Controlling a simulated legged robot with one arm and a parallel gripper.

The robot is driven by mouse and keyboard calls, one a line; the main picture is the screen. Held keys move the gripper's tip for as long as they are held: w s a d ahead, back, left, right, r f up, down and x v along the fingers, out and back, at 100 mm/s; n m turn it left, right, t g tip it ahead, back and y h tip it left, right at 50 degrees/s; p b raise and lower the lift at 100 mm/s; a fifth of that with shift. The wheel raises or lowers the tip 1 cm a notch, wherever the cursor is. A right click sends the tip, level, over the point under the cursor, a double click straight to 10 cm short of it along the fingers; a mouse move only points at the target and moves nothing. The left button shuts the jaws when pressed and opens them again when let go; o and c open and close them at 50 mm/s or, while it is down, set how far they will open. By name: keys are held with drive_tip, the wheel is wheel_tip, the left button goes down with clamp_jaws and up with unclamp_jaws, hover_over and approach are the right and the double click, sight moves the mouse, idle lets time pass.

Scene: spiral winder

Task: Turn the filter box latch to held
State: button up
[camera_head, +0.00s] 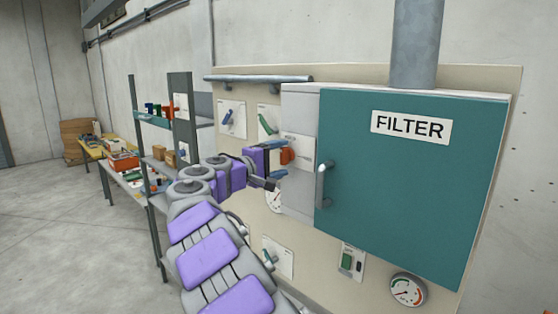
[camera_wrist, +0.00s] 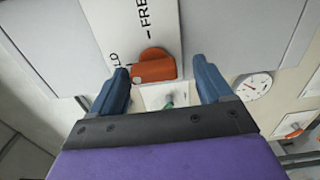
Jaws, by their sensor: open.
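The filter box (camera_head: 400,190) is a grey box with a teal door, a FILTER label and a grey handle, mounted on the wall panel. On its left side is an orange latch (camera_head: 287,155) over a white plate (camera_head: 300,150). In the wrist view the orange latch (camera_wrist: 153,68) lies between my gripper's two blue fingers (camera_wrist: 160,76), with a gap on either side. My gripper (camera_head: 277,160) is open at the latch. I cannot tell which mark the latch points to.
A gauge (camera_head: 408,290) and a green switch (camera_head: 351,261) sit below the box. Other levers on white plates (camera_head: 231,118) are on the panel at left. A grey pipe (camera_head: 415,45) rises above the box. Shelves and a cluttered bench (camera_head: 125,165) stand farther left; the floor there is clear.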

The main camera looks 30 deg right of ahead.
drive_tip(key=shift+s+a+r, duration=0.1)
drive_tip(key=shift+r, duration=0.05)
drive_tip(key=shift+s+a, duration=0.1)
drive_tip(key=shift+a, duration=0.1)
drive_tip(key=b+v, duration=0.2)
drive_tip(key=v, duration=1.4)
drive_tip(key=shift+a, duration=0.45)
